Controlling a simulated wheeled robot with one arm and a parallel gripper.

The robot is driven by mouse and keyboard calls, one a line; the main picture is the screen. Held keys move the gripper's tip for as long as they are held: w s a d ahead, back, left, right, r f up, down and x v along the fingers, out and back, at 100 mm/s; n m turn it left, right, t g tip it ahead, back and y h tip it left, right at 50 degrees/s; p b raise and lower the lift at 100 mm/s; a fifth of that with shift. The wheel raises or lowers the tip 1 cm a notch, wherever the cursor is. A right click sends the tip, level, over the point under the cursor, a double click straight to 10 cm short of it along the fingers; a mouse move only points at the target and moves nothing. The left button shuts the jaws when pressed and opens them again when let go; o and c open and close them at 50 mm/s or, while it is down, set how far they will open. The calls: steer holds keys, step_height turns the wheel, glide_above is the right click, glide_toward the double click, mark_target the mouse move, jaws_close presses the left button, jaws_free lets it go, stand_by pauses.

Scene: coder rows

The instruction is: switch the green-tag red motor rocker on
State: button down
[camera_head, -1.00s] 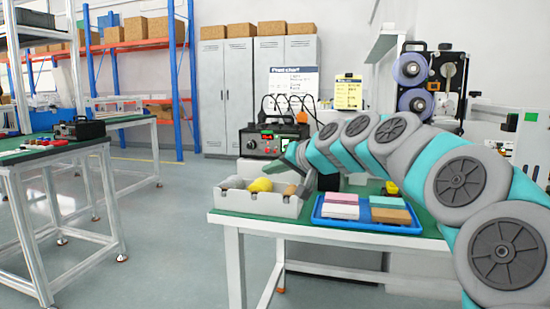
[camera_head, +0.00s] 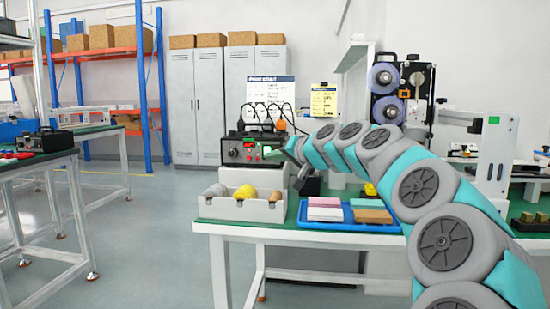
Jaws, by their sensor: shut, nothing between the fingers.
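The black control box (camera_head: 246,149) stands on a white block at the back left of the table. At this size I cannot tell which mark is the green tag or the red motor rocker, or the rocker's position. My gripper (camera_head: 279,154) is shut and empty, pointing left at the box's right end. It seems close to the front panel; I cannot tell whether it touches. My arm reaches in from the right.
A grey bin (camera_head: 240,209) with yellow and brown items sits at the table's front left. A machine with spools (camera_head: 402,92) stands behind right. Open floor lies left of the table.

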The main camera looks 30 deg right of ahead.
steer(key=w+d+f, duration=0.1)
steer(key=w+d, duration=0.3)
steer(key=w, duration=0.2)
steer(key=shift+f+p, duration=0.15)
steer(key=shift+p, duration=0.2)
steer(key=shift+w, duration=0.2)
stand_by(1.6)
steer(key=shift+w+d, duration=0.2)
steer(key=shift+d, duration=0.05)
steer(key=shift+w+d+f, duration=0.1)
steer(key=shift+w+d, duration=0.05)
steer(key=shift+w, duration=0.1)
stand_by(0.7)
steer(key=shift+s+a, duration=0.4)
steer(key=shift+s, duration=0.2)
steer(key=shift+b, duration=0.3)
